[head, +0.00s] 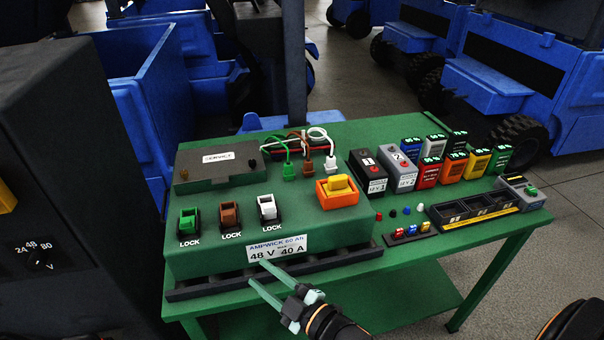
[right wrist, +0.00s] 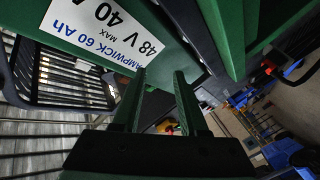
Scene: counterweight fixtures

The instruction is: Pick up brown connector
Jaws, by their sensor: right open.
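The brown connector (head: 308,168) hangs on a brown cable at the back of the green charger box (head: 190,250), between a green connector (head: 289,172) and a white connector (head: 331,163). A brown socket marked LOCK (head: 229,215) is on the box's top face. My right gripper (head: 257,272) is open and empty at the box's front, by the 48 V 40 A label (head: 277,249), well in front of the brown connector. In the right wrist view its two fingers (right wrist: 159,74) are apart with nothing held, and the brown connector is not seen. My left gripper is not in view.
Green and white LOCK sockets (head: 188,222) flank the brown one. A yellow-orange switch (head: 338,190) stands on the box's right. Batteries (head: 368,178) and small coloured blocks fill the right of the green table (head: 490,240). A dark cabinet (head: 60,170) stands at left.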

